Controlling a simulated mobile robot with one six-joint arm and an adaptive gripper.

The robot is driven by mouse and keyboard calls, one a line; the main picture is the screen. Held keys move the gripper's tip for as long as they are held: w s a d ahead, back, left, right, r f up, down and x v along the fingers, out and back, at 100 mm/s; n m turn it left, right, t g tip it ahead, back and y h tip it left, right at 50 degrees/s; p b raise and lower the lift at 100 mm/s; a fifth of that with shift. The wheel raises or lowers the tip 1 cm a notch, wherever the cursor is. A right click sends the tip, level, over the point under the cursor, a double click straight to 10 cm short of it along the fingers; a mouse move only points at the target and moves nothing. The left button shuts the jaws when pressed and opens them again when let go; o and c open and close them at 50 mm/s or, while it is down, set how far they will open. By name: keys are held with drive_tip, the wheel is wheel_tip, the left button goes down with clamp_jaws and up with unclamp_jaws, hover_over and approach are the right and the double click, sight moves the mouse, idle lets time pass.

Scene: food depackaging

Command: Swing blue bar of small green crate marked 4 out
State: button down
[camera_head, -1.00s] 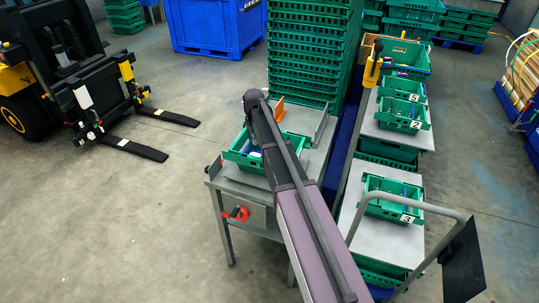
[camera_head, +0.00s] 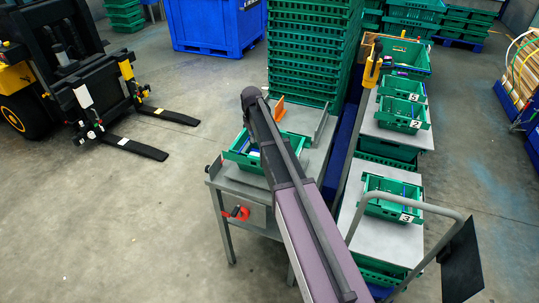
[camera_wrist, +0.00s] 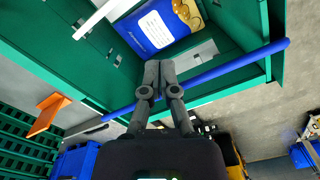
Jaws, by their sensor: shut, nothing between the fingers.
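The small green crate (camera_head: 240,162) sits on the grey work table, partly hidden behind my arm. No number shows on it from here. In the wrist view the crate (camera_wrist: 28,38) fills the upper part, with a blue package (camera_wrist: 158,28) inside. Its blue bar (camera_wrist: 235,65) runs slantwise along the near rim, its right end reaching past the crate's corner. My gripper (camera_wrist: 160,66) is shut and empty. Its fingers cross in front of the bar, with the tips over the crate's inside; I cannot tell whether they touch the bar. In the head view my arm hides the gripper.
A white bar (camera_wrist: 102,18) crosses the crate's upper left. An orange piece (camera_head: 279,108) stands on the table (camera_head: 240,186) near tall stacked green crates (camera_head: 310,50). A trolley (camera_head: 384,238) with crates marked 2 and 3 stands at right. A forklift (camera_head: 75,75) is at left.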

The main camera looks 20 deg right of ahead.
sight(243, 134)
drive_tip(key=shift+w+a+r, duration=0.3)
drive_tip(key=shift+a, duration=0.2)
drive_tip(key=shift+w+a+r+p, duration=0.15)
drive_tip(key=shift+w+a+p, duration=0.25)
drive_tip(key=shift+a, duration=0.1)
idle(0.6)
drive_tip(key=shift+w+a, duration=0.55)
drive_tip(key=shift+a, duration=0.2)
idle(0.6)
idle(0.6)
wheel_tip(243, 134, up, 8)
drive_tip(key=p, duration=0.7)
drive_tip(key=shift+s+d+p, duration=0.35)
drive_tip(key=shift+d+p, duration=0.05)
drive_tip(key=shift+d, duration=0.05)
idle(0.3)
drive_tip(key=s+d+f+m, duration=0.1)
drive_tip(key=s+m, duration=0.1)
drive_tip(key=s, duration=1.3)
drive_tip(key=s+d+m+b, duration=0.1)
drive_tip(key=s+d+m, duration=0.1)
drive_tip(key=s, duration=1.4)
drive_tip(key=shift+f+m, duration=0.35)
drive_tip(key=shift+m, duration=0.05)
drive_tip(key=shift+a, duration=0.1)
